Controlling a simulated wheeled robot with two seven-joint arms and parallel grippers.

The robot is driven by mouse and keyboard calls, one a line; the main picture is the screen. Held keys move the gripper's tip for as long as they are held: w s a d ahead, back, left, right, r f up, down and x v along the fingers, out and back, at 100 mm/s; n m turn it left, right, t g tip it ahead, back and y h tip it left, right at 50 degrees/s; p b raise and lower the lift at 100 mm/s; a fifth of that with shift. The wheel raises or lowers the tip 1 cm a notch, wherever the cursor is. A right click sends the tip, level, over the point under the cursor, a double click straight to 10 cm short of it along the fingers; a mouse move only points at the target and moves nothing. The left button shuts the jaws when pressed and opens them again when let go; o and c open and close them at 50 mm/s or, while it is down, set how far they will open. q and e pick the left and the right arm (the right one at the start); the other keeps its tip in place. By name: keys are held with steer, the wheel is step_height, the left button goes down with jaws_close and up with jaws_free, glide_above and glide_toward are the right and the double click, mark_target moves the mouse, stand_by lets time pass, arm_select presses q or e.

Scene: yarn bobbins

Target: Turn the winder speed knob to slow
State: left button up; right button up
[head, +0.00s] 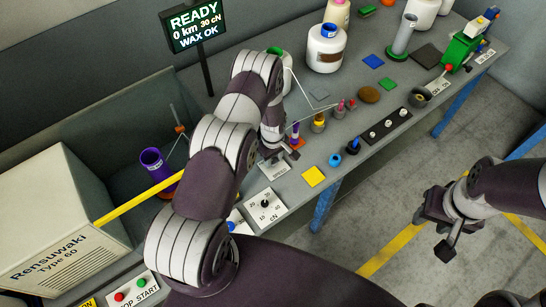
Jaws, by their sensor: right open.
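A small pale plate (276,172) with dark lettering lies on the bench under my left gripper. The lettering is too small to read, and any knob on it is hidden by the gripper. My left gripper (278,154) points down just over this plate; whether its jaws are apart or holding something cannot be told. A white dial plate (275,209) marked 10 to 40 cN, with a black knob, lies nearer to me. I cannot make out slow or fast marks on any knob. My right gripper (437,236) is open and empty over the floor, beyond the bench's right edge.
A black strip (373,139) with several pale-topped studs lies along the bench edge. A white machine (62,220), STOP and START buttons and a READY screen (195,26) are at left.

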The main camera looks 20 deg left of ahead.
arm_select(q)
steer(key=m+b, duration=0.3)
steer(key=shift+w+f, duration=0.1)
steer(key=shift+f, duration=0.05)
steer(key=m+b, duration=0.3)
steer(key=m, duration=0.2)
steer(key=m+b, duration=0.2)
steer(key=m, duration=0.3)
steer(key=shift+b, duration=0.35)
steer(key=m, duration=0.2)
steer(key=m+b, duration=0.1)
steer(key=m, duration=0.1)
steer(key=shift+r+m+b, duration=0.2)
steer(key=shift+m+b, duration=0.1)
steer(key=shift+m, duration=0.1)
steer(key=shift+r, duration=0.1)
